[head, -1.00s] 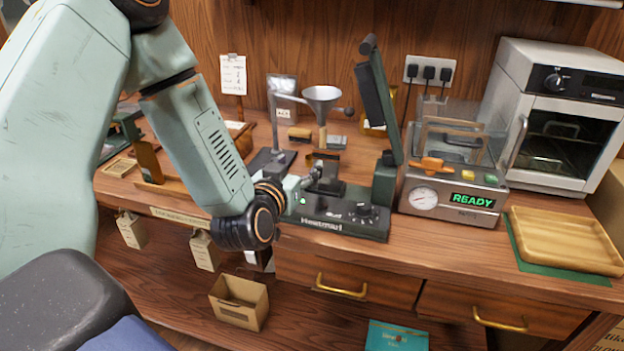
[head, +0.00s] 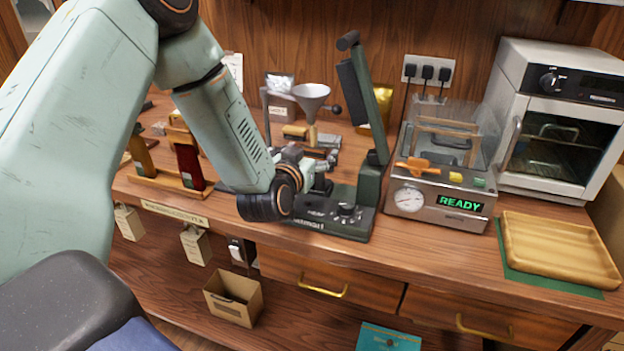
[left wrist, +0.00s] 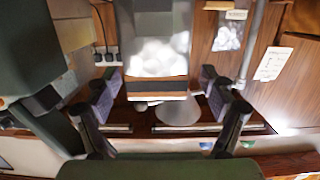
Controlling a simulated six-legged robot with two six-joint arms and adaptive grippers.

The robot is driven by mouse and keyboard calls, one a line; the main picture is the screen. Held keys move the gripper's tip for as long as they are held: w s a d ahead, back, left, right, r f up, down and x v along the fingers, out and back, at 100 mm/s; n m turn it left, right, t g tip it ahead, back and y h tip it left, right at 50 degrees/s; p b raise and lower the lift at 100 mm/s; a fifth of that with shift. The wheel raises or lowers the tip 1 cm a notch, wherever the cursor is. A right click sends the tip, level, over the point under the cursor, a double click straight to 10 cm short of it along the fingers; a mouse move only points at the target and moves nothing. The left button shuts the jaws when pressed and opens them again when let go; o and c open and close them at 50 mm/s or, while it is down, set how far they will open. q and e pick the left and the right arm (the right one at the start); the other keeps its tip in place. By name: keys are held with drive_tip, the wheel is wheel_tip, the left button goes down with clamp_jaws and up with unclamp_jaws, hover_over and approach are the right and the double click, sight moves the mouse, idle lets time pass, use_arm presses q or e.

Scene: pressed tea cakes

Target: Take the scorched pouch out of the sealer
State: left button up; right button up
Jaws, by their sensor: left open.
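The sealer (head: 345,225) is dark green, with its upper arm (head: 364,100) raised. The pouch (left wrist: 158,55) shows in the left wrist view as a clear bag with whitish lumps and a brown band along its lower edge there. My left gripper (head: 326,155) is over the sealer base in the head view. In the left wrist view its open fingers (left wrist: 160,88) are on either side of the pouch's banded end, with gaps showing. In the head view my wrist and gripper hide most of the pouch. My right gripper is not in view.
A funnel on a stand (head: 311,98) is close behind my gripper. A machine reading READY (head: 440,200) stands right of the sealer. A wooden tray (head: 555,245) is at the right, below an oven (head: 565,130). A rack with dark strips (head: 170,182) is left of my forearm.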

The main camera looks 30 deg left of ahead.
use_arm(q)
drive_tip(key=shift+s+d+r, duration=0.15)
drive_tip(key=shift+s+r, duration=0.05)
drive_tip(key=shift+c, duration=0.4)
drive_tip(key=shift+d, duration=0.1)
drive_tip(key=shift+c, duration=0.9)
drive_tip(key=shift+w+a+f, duration=0.15)
drive_tip(key=shift+a, duration=0.1)
drive_tip(key=c, duration=0.6)
drive_tip(key=shift+d, duration=0.1)
drive_tip(key=shift+c, duration=0.7)
drive_tip(key=shift+d, duration=0.15)
drive_tip(key=shift+r, duration=0.2)
